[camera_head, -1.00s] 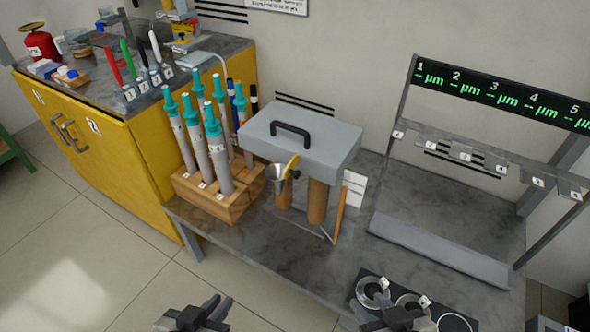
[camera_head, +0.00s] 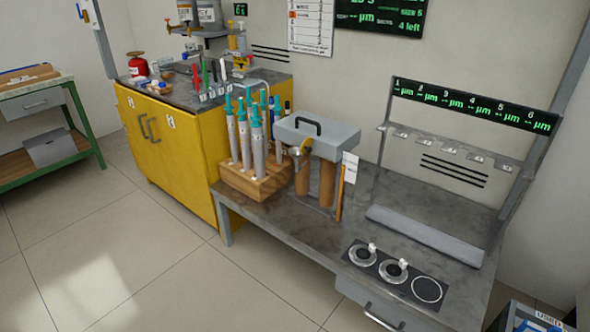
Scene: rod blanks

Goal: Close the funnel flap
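The funnel (camera_head: 299,155) is a small metal cone at the left front of a grey-lidded box (camera_head: 317,137) on the bench. A yellow flap (camera_head: 306,146) stands tilted up at the funnel's rim, apparently not covering its mouth; it is too small to be sure. The box has a black handle on top and stands above brown cylinders. Neither of my grippers shows in the current view.
A wooden block (camera_head: 256,184) with several teal-capped tubes stands left of the box. A black plate with round rings (camera_head: 394,271) lies at the bench's front right. A yellow cabinet (camera_head: 170,150) stands at the left. The floor in front is clear.

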